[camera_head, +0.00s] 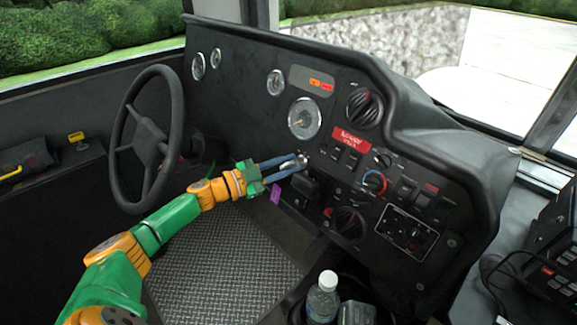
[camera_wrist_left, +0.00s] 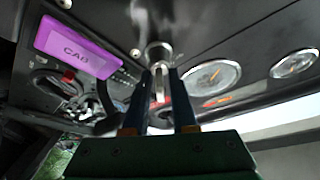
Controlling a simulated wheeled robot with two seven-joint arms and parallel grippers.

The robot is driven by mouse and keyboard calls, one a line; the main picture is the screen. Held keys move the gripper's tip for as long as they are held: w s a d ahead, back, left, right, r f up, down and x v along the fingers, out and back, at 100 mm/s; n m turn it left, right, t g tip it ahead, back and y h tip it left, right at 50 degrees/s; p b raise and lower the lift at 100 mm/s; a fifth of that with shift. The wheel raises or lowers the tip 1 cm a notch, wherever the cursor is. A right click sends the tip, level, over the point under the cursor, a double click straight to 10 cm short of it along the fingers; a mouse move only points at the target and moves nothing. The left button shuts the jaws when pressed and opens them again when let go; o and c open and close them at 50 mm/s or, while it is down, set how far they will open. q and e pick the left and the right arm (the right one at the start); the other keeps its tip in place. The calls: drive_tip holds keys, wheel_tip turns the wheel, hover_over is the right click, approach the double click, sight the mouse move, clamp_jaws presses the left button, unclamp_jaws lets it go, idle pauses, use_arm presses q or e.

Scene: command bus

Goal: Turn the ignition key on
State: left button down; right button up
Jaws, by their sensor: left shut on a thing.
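The ignition key (camera_wrist_left: 160,86) is a slim silver piece standing out of a round metal lock (camera_wrist_left: 158,52) in the left wrist view. In the head view the silver lock (camera_head: 302,158) shows on the dashboard right of the steering wheel. My left gripper (camera_head: 296,164) reaches it with two blue fingers, and in the left wrist view the gripper (camera_wrist_left: 161,76) has a finger on each side of the key, shut on it. A purple tag marked CAB (camera_wrist_left: 78,46) hangs beside the lock; it also shows in the head view (camera_head: 276,193). My right gripper is not in view.
The black dashboard (camera_head: 240,90) carries gauges, switches and knobs around the lock. The steering wheel (camera_head: 148,140) stands left of my forearm. A clear bottle (camera_head: 323,298) stands below the panel. The ribbed floor (camera_head: 215,255) below my arm is clear.

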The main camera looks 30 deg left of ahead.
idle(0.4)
use_arm(q)
drive_tip(key=c, duration=1)
unclamp_jaws()
drive_tip(key=shift+o, duration=0.2)
drive_tip(key=shift+s, duration=0.1)
drive_tip(key=v, duration=0.7)
drive_tip(key=shift+p, duration=0.4)
